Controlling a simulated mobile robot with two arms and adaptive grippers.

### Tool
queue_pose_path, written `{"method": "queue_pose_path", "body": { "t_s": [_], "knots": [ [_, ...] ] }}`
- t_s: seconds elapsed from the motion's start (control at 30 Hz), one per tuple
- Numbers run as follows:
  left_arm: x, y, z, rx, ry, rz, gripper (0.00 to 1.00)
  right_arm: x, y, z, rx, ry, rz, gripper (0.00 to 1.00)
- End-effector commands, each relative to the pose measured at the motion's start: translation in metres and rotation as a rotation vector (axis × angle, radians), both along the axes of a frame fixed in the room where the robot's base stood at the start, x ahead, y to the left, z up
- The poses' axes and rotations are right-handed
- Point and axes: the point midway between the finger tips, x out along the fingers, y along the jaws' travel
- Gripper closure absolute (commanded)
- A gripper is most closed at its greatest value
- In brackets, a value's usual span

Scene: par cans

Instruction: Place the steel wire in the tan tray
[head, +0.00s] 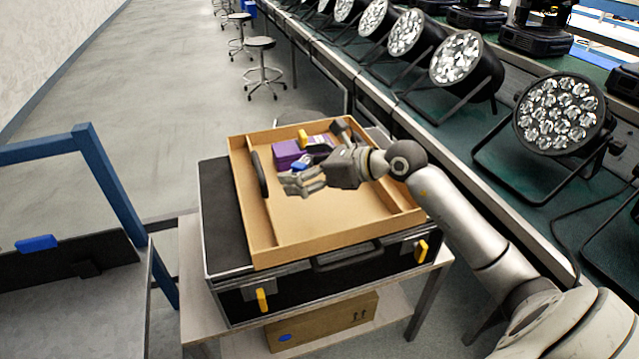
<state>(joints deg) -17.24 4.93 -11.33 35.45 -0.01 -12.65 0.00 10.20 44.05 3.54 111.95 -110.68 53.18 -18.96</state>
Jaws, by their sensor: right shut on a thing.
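The tan tray (330,240) lies on top of a black case in the middle of the head view. My right gripper (282,183) reaches in from the right and is over the tray, its fingers pointing left. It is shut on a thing. A dark, narrow rounded piece (259,174), seemingly the steel wire coil seen edge-on, shows at the fingertips, in front of the tray's left divider. I cannot tell whether it touches the tray. My left gripper is out of view.
A purple box (286,153), a yellow item (303,137) and a blue item (300,164) are at the tray's back. The black case (222,222) stands on a small table. Several stage lights (560,112) line the bench at right. The tray's front is clear.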

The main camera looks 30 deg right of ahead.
Motion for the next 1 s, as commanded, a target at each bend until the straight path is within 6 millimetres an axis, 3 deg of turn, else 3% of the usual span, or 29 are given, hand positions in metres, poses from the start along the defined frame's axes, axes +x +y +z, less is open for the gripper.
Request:
{"method": "queue_pose_path", "body": {
  "t_s": [0.17, 0.4, 0.6, 0.8, 1.0],
  "knots": [
    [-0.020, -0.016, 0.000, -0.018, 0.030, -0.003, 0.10, 0.013, -0.038, -0.027, 0.007, 0.004, -0.003, 0.32],
    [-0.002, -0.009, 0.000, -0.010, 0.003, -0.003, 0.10, 0.022, -0.066, -0.060, 0.005, -0.001, -0.002, 0.32],
    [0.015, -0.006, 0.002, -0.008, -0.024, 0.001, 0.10, 0.025, -0.075, -0.073, 0.004, 0.000, 0.001, 0.32],
    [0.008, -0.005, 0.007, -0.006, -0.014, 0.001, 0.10, 0.025, -0.075, -0.098, 0.005, -0.002, 0.001, 0.32],
    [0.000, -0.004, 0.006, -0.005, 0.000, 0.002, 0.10, 0.025, -0.075, -0.103, 0.001, -0.002, 0.001, 0.32]
  ]
}}
